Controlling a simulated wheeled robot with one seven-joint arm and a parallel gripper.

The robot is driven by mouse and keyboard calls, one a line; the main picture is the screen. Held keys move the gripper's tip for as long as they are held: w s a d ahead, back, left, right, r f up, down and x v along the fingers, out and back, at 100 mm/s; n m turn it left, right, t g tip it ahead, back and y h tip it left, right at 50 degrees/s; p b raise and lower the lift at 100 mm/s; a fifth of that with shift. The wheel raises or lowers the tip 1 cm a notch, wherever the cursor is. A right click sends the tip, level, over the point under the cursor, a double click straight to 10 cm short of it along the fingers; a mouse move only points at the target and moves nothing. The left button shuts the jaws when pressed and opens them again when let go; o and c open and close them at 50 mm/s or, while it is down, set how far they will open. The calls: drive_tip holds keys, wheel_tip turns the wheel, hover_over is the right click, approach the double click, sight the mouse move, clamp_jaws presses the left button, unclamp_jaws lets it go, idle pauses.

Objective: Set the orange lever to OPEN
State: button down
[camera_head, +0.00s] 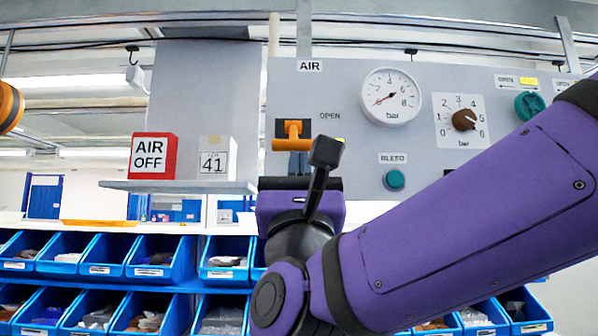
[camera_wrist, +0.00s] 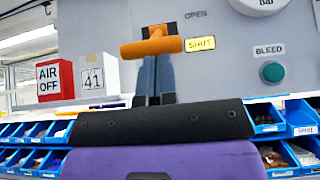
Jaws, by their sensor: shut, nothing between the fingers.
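The orange lever (camera_head: 292,145) sits on the grey panel under the AIR sign, on a dark mount. Its wide bar lies level. In the wrist view the lever (camera_wrist: 152,47) has its bar beside the yellow SHUT label (camera_wrist: 200,44). The OPEN label (camera_wrist: 195,14) is higher, to the right of the mount. My gripper (camera_wrist: 157,60) is shut and empty, its blue-grey fingers pointing up at the bar's underside. The fingertips show just below the bar in the head view (camera_head: 298,157); I cannot tell whether they touch it.
A red AIR OFF block (camera_head: 153,156) and a white 41 block (camera_head: 215,157) stand on a shelf (camera_head: 178,186) to the left. A gauge (camera_head: 391,97), a brown knob (camera_head: 464,120) and a green BLEED button (camera_head: 394,180) are on the panel. Blue bins (camera_head: 162,260) line the racks below.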

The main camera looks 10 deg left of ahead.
wheel_tip(320, 180, up, 14)
drive_tip(key=s+g+h, duration=0.2)
drive_tip(key=g, duration=0.5)
drive_tip(key=shift+d+r+g, duration=0.15)
drive_tip(key=shift+d+g, duration=0.1)
drive_tip(key=shift+g, duration=0.05)
idle(0.4)
drive_tip(key=shift+s, duration=0.1)
idle(0.5)
